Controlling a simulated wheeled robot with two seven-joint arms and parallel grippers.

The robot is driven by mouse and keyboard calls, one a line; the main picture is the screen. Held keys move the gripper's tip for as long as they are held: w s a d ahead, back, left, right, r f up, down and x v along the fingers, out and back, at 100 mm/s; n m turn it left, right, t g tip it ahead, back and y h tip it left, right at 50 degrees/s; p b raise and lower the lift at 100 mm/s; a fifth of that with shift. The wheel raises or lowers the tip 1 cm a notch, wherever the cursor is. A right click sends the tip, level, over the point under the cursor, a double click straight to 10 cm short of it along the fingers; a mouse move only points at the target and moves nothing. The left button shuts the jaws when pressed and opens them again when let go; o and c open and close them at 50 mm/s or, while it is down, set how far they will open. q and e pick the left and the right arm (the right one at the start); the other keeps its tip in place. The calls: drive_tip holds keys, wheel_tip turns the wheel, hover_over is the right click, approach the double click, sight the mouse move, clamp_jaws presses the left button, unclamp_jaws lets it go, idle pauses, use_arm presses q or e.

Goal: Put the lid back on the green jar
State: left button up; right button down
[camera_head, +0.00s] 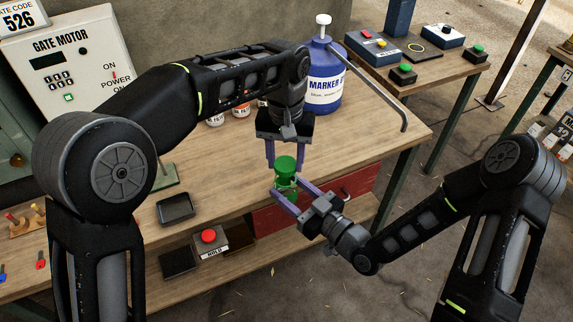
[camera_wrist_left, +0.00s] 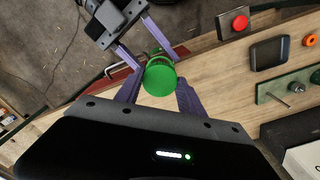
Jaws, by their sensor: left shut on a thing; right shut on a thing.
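The green jar (camera_head: 286,184) is near the front edge of the workbench, with my right gripper (camera_head: 290,192) shut on it from the lower right. The green lid (camera_head: 286,163) is right above the jar, between the fingers of my left gripper (camera_head: 284,158), which points down and is shut on it. In the left wrist view the round top of the lid (camera_wrist_left: 160,77) faces the camera and hides most of the jar. The right gripper's fingers (camera_wrist_left: 152,55) show beyond it. I cannot tell whether the lid is seated or just above the rim.
The wooden workbench (camera_head: 225,180) has a black tray (camera_head: 175,209) to the left and a blue marker jug (camera_head: 323,78) behind my left gripper. A red drawer (camera_head: 345,190) is under the bench edge. A red button box (camera_head: 209,240) sits on the lower shelf.

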sight(286, 187)
use_arm(q)
drive_tip(key=shift+f, duration=0.1)
idle(0.3)
drive_tip(key=shift+f, duration=0.85)
drive_tip(key=shift+f, duration=0.55)
idle(0.4)
